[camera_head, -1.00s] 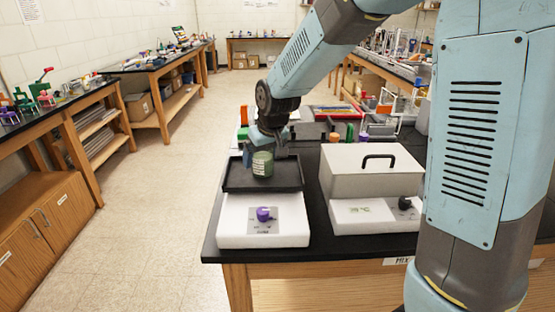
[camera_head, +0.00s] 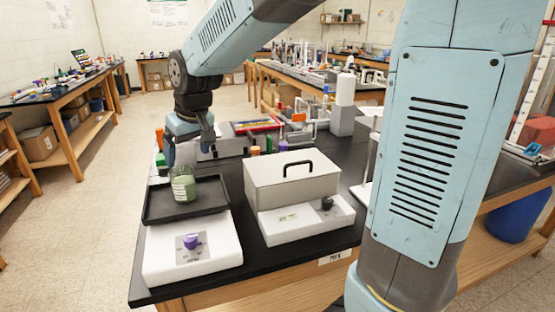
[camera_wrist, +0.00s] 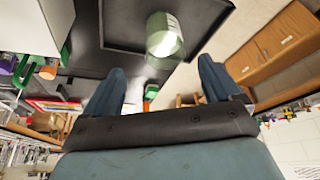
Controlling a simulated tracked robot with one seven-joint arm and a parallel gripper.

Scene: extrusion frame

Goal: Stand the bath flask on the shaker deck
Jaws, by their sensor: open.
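The flask (camera_head: 183,187), clear with green contents and a pale label, stands upright on the black shaker deck (camera_head: 212,190). The deck sits on a white shaker body (camera_head: 162,262) with a purple knob. My gripper (camera_head: 190,150) is open and empty, behind and above the flask. In the wrist view the flask (camera_wrist: 165,40) is beyond the open fingers (camera_wrist: 160,88), apart from them, on the dark deck (camera_wrist: 124,25).
A pale lidded box (camera_head: 290,187) with a black handle stands close to the right of the shaker. Green and orange items (camera_head: 160,145) and a red tray (camera_head: 257,124) are behind. The bench's front edge is close to the shaker.

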